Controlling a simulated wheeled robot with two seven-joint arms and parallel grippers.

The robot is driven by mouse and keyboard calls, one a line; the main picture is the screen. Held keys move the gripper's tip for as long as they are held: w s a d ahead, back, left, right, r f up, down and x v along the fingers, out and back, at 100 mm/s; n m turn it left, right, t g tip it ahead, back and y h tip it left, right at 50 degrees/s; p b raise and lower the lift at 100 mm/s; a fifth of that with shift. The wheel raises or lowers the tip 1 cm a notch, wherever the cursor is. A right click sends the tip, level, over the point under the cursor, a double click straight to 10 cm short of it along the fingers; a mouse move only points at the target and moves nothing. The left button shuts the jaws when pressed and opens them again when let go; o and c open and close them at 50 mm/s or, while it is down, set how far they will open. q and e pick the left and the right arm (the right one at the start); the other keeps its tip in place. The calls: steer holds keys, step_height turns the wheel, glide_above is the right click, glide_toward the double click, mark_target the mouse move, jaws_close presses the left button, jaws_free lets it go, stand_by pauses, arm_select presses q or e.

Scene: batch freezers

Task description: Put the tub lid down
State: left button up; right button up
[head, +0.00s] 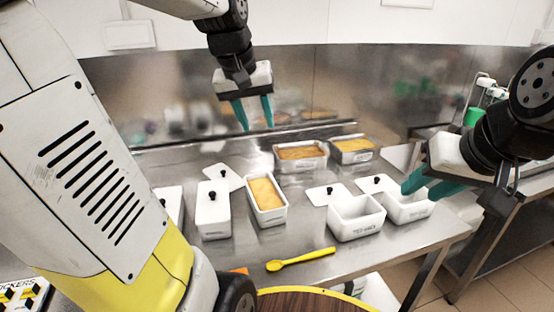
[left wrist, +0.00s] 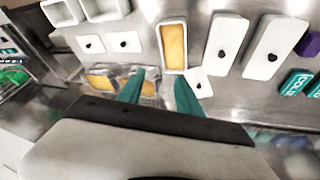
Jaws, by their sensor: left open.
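Three loose white lids with black knobs lie on the steel table. One lid (head: 222,177) lies by the closed tub (head: 213,210), the others (head: 328,194) (head: 378,184) behind the two empty white tubs (head: 356,218) (head: 408,205). In the left wrist view the first lid (left wrist: 199,84) lies flat near the yellow-filled tub (left wrist: 174,48). My left gripper (head: 255,113) is open and empty above the table's rear; its fingers (left wrist: 160,92) are apart in the left wrist view. My right gripper (head: 430,186) has its fingers apart beside the right empty tub; contact is unclear.
A filled tub (head: 267,198) stands uncovered mid-table. Two more filled tubs (head: 300,155) (head: 354,149) stand at the back by the steel wall. A yellow spoon (head: 301,260) lies at the front. A round wooden top (head: 312,301) is nearest me.

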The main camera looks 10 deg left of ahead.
arm_select(q)
steer(key=s+d+f+m+t, duration=0.1)
steer(key=s+d+f, duration=0.1)
steer(key=s, duration=0.4)
steer(key=s+d+f+m+h, duration=0.1)
steer(key=s+d+f+m, duration=0.1)
steer(key=s, duration=0.4)
steer(key=shift+s+d+t, duration=0.35)
steer(key=shift+d+t, duration=0.05)
steer(key=shift+d, duration=0.35)
steer(key=shift+c, duration=0.6)
steer(key=shift+a, duration=0.15)
